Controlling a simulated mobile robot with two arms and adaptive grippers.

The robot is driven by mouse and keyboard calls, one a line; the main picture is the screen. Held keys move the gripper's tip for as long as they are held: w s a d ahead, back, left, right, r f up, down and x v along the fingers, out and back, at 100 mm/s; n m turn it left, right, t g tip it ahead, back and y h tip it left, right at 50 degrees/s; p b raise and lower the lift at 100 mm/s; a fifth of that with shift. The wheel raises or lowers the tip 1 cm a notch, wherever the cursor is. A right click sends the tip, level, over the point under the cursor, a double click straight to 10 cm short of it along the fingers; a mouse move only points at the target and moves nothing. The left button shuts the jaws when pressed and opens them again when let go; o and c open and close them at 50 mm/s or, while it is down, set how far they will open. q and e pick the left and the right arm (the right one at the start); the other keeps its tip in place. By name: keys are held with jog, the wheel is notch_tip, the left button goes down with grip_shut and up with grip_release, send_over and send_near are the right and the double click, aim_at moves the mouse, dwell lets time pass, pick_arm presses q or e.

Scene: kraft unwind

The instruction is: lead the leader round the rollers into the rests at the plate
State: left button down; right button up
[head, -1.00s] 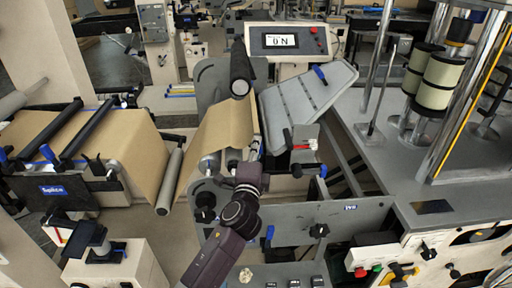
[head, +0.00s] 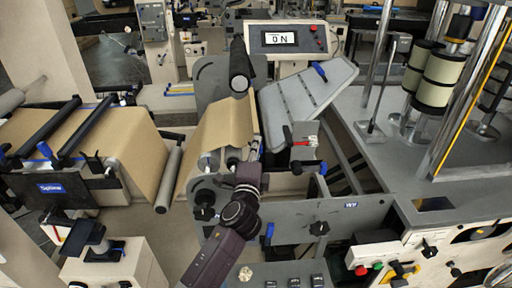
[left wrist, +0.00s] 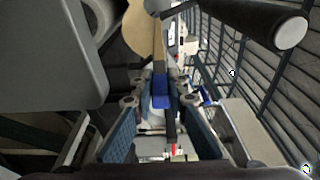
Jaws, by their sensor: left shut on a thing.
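The leader, a brown kraft sheet (head: 226,122), drapes over the rollers (head: 206,163) in the middle of the head view. Its edge also shows at the top of the left wrist view (left wrist: 138,30). My left gripper (head: 252,150) is at the right side of the sheet, beside the roller ends. In the left wrist view its two blue-padded fingers flank a narrow bar with a blue block (left wrist: 161,90). It is shut on the leader, though the grip itself is partly hidden. The grey plate (head: 308,88) is tilted to the right of the gripper. My right gripper is not in view.
A black-handled clamp (head: 302,150) stands just right of the gripper. A dark cylinder (head: 240,68) rises above the sheet. The kraft unwind (head: 120,140) is at left, a display box (head: 287,39) behind, and posts with spools (head: 438,80) at right.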

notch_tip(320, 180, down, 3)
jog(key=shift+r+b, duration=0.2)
jog(key=shift+b, duration=1)
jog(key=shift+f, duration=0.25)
